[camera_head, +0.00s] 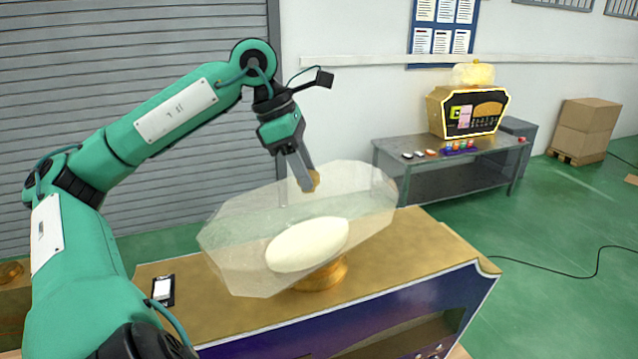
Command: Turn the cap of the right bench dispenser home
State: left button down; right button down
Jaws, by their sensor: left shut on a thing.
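A large clear faceted dispenser (235,245) with a white oval (308,245) on its front stands on a round gold foot (322,276) on the counter. My left gripper (308,185) points down at the top of the clear body. It is shut on a small gold cap (315,180), which shows partly beside the fingers. The fingers hide much of the cap, and I cannot tell how it sits on the dispenser's neck. My right gripper is out of view.
The gold-topped counter (440,245) has a dark phone-like device (163,290) at its left. A grey bench (450,170) behind carries a black-and-gold machine (470,112) and several small items. Boxes (585,128) stand far right; a cable (560,275) crosses the green floor.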

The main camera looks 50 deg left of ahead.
pick_arm(q)
jog(key=shift+m, duration=0.5)
jog(key=shift+w+a+r+m+g+h+p, duration=0.15)
jog(key=shift+m+g+h+p, duration=0.15)
jog(key=shift+m+g+p, duration=0.5)
jog(key=shift+m, duration=0.7)
jog(key=c, duration=0.9)
grip_release()
